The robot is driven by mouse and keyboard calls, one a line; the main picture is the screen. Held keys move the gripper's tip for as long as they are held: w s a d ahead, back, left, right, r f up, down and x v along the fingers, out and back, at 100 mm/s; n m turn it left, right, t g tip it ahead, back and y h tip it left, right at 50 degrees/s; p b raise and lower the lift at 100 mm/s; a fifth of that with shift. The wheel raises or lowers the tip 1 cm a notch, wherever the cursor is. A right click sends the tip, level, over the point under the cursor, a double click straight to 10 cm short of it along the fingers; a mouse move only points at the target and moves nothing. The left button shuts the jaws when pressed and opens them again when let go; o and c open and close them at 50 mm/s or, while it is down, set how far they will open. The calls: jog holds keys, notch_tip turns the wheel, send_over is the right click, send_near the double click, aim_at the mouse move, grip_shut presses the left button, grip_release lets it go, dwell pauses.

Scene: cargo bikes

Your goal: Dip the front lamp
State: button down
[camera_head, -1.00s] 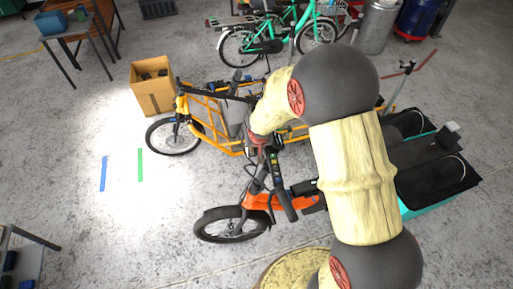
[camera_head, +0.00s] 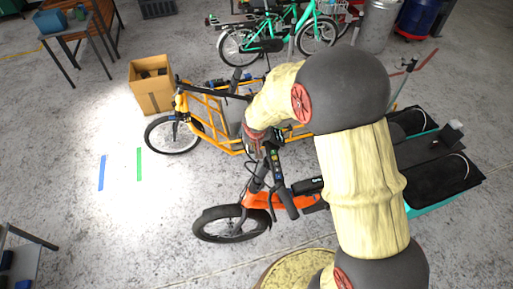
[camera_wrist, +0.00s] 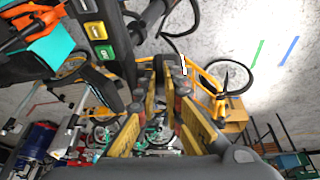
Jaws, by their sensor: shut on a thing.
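The orange bike (camera_head: 257,200) stands in the middle of the head view, its front wheel to the left. Its dark handlebar (camera_head: 279,181) carries a console with yellow and green buttons (camera_wrist: 94,31) in the wrist view. My gripper (camera_wrist: 163,76) is at the front of the handlebar, its fingers close together on a small dark part (camera_wrist: 162,68) that seems to be the front lamp. The fingers hide most of it. My wrist covers this spot in the head view. A bright patch of light (camera_head: 118,205) lies on the floor at left, over the blue tape (camera_head: 102,173) and green tape (camera_head: 139,164).
A yellow cargo bike (camera_head: 208,115) stands close behind the orange bike. A cardboard box (camera_head: 151,92) is at its front wheel. Green bikes (camera_head: 285,35) stand at the back. A table (camera_head: 75,30) is at upper left.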

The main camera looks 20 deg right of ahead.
jog(key=shift+w+a+f+h+b, duration=0.1)
jog(key=shift+a+f+h+b, duration=0.3)
jog(key=shift+b, duration=2.3)
jog(key=h+b, duration=0.1)
jog(key=b, duration=0.3)
jog(key=a+n+h+b, duration=0.1)
jog(key=h+b, duration=0.1)
jog(key=b, duration=0.2)
jog(key=shift+a+g+b, duration=0.2)
jog(key=shift+g+b, duration=0.1)
jog(key=shift+b, duration=0.05)
jog(key=shift+r+h, duration=0.1)
jog(key=shift+h, duration=0.2)
jog(key=c, duration=1.9)
grip_release()
jog(key=v, duration=1.2)
jog(key=shift+w, duration=0.1)
